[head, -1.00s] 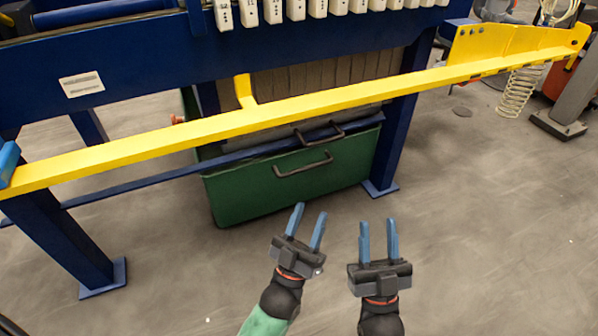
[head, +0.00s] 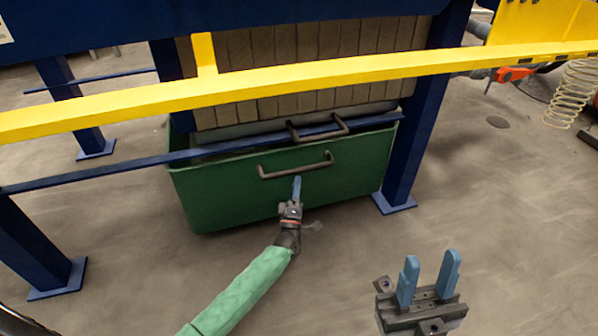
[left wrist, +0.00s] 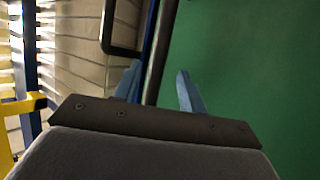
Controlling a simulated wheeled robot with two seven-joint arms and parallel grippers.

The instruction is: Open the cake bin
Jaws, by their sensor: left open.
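The green cake bin (head: 225,195) stands on the floor under the blue press frame. A dark bar handle (head: 295,172) sits on its front face. A second dark handle (head: 318,128) shows above and behind it, near the bin's top edge. My left gripper (head: 297,182) is open, its fingertips just at the front handle's lower edge. In the left wrist view a dark bar (left wrist: 162,50) passes between the two open blue fingers; I cannot tell whether they touch it. Green bin wall (left wrist: 250,70) fills that view's right side. My right gripper (head: 431,260) is open and empty, low at the right.
A yellow rail (head: 300,77) crosses in front of the press above the bin. A thin blue bar (head: 100,174) runs low across the bin's top. Blue legs (head: 410,140) stand either side. Brown plates (head: 290,60) hang above. The floor (head: 480,200) in front is clear.

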